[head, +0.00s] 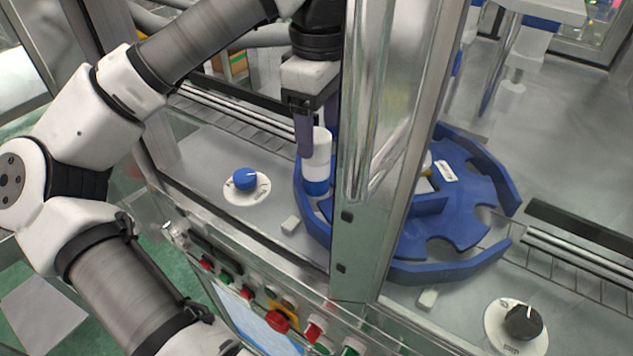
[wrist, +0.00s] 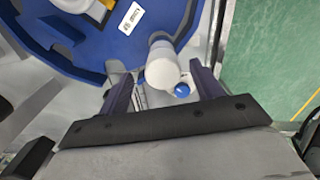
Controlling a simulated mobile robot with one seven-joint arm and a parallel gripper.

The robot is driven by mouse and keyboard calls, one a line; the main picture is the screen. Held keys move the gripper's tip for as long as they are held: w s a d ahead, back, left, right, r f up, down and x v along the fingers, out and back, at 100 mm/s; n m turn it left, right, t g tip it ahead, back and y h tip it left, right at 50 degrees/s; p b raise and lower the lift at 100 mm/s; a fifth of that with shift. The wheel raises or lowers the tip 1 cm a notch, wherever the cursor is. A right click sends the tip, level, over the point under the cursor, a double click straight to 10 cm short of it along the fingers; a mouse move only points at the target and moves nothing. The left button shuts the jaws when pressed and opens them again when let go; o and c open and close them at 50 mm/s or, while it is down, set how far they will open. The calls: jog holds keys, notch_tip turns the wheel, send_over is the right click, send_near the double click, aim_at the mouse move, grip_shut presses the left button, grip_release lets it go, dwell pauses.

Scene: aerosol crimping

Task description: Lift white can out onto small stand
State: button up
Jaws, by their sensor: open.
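The white can (head: 317,158) stands upright at the left edge of the blue star wheel (head: 462,215), with blue around its foot. My gripper (head: 306,150) points down over it, and one dark finger hides part of the can's left side. In the wrist view the can (wrist: 162,66) shows from above, between and just beyond the tips of my open gripper (wrist: 162,82). The fingers are apart, with a gap on each side of the can. I cannot make out the small stand for certain.
A metal post (head: 375,150) rises close to the right of my gripper and hides part of the wheel. A blue knob (head: 245,179) sits left of the can, and a black knob (head: 523,322) at front right. Buttons line the front panel. A conveyor (head: 235,120) runs behind.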

aim_at(315, 171)
jog(key=shift+a+f+p, duration=0.15)
jog(key=shift+f+p, duration=0.25)
jog(key=shift+f, duration=1.1)
jog(key=shift+a+f+p, duration=0.15)
jog(key=shift+f+p, duration=0.2)
jog(key=shift+f, duration=1.15)
jog(key=shift+c, duration=0.5)
jog(key=c, duration=1.3)
jog(key=shift+c, duration=0.2)
jog(key=shift+r, duration=0.15)
